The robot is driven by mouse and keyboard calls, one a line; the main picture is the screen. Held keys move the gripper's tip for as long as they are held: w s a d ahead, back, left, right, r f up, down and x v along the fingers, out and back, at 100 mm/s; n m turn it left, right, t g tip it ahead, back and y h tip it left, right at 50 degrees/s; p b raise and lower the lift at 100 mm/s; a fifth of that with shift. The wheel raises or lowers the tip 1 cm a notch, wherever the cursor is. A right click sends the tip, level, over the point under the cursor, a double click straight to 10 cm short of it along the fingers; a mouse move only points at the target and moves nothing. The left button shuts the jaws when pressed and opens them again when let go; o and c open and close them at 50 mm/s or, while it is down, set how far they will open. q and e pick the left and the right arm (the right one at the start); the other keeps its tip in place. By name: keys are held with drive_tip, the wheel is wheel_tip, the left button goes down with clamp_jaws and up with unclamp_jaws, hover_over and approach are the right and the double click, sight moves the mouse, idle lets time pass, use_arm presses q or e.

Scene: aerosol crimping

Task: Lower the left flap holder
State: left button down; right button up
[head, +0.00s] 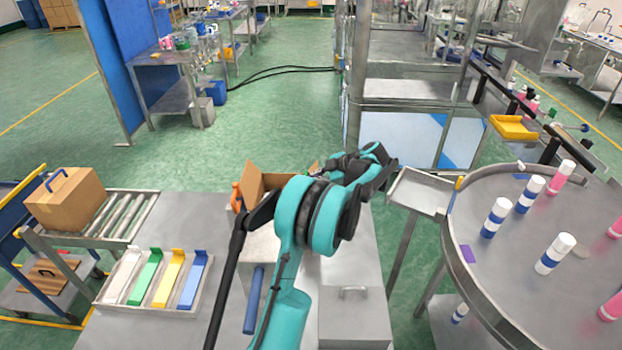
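An open cardboard box (252,184) stands beyond my teal arm, with its left flap raised; the arm hides much of it. A small orange part (237,197) sits against the box's left side; it may belong to the left flap holder, but I cannot tell. A long dark bar (230,277) slopes down from near it toward the lower left. My other gripper is not in view.
A tray (102,303) with white, green, yellow and blue pieces lies at left. A round metal table (500,290) with several bottles stands at right. Green floor lies open behind the box.

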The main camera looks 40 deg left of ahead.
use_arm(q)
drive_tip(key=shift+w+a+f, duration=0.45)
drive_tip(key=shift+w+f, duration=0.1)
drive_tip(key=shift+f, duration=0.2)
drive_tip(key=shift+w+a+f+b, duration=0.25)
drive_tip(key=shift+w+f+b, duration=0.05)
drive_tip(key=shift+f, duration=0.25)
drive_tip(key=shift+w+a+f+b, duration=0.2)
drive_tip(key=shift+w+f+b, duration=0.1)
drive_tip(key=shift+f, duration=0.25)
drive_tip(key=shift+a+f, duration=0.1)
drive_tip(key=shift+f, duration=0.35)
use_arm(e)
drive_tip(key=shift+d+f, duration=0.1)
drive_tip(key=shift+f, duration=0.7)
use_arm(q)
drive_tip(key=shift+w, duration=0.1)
